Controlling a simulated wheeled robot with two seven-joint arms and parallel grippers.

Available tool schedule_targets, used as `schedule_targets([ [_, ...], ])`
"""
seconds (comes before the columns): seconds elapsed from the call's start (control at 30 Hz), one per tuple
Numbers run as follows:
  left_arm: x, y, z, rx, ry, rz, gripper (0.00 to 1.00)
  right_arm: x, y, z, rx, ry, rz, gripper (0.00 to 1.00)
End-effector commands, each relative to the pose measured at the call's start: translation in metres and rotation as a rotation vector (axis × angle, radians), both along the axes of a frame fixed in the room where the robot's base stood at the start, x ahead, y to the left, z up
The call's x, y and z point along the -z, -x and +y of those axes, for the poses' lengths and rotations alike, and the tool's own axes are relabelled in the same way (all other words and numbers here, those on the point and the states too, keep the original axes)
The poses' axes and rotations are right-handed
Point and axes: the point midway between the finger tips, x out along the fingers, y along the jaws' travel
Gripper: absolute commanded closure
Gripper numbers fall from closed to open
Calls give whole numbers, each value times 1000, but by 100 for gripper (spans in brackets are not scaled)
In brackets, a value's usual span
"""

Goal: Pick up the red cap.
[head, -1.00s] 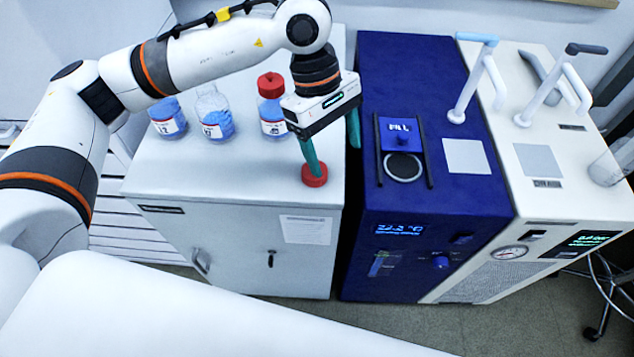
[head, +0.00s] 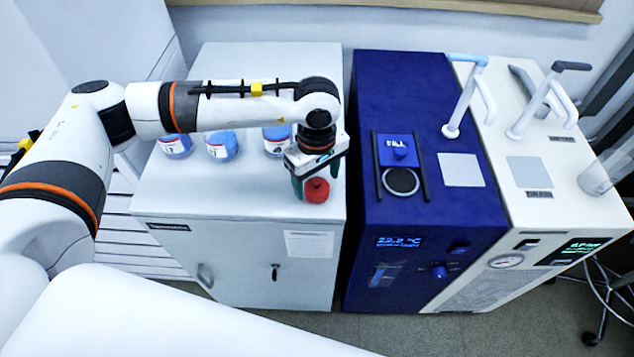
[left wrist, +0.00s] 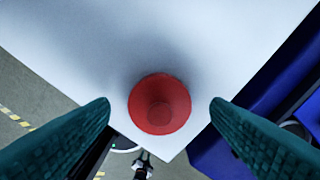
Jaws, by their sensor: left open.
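The red cap (head: 317,190) sits on the white cabinet top (head: 250,190) near its front right corner. In the left wrist view the red cap (left wrist: 160,104) is a round disc with a smaller raised knob. My left gripper (head: 316,178) is over the cap, pointing down, with its green fingers apart. In the left wrist view the left gripper (left wrist: 160,108) has one finger on each side of the cap, with gaps on both sides. I cannot tell how far the fingertips reach down beside it. My right gripper is not in view.
Several bottles with blue contents, such as the left one (head: 175,145), stand behind on the cabinet, their tops hidden by my arm. A blue instrument (head: 410,80) stands to the right across a narrow gap, with a white one (head: 560,190) beside it.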

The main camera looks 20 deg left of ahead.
Motion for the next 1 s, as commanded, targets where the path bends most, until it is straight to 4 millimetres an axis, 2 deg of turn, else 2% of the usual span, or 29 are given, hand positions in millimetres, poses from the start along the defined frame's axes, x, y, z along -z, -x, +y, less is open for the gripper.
schedule_targets([
  [0.2,19,0,0,-1,1,1,29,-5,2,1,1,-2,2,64],
  [0.4,20,0,0,-1,1,0,29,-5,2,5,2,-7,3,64],
  [0.47,20,0,0,-1,1,0,37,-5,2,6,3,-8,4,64],
  [0.7,20,0,0,-1,1,0,75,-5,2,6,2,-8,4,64],
  [1.0,15,-1,0,-1,2,-3,76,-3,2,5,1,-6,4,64],
])
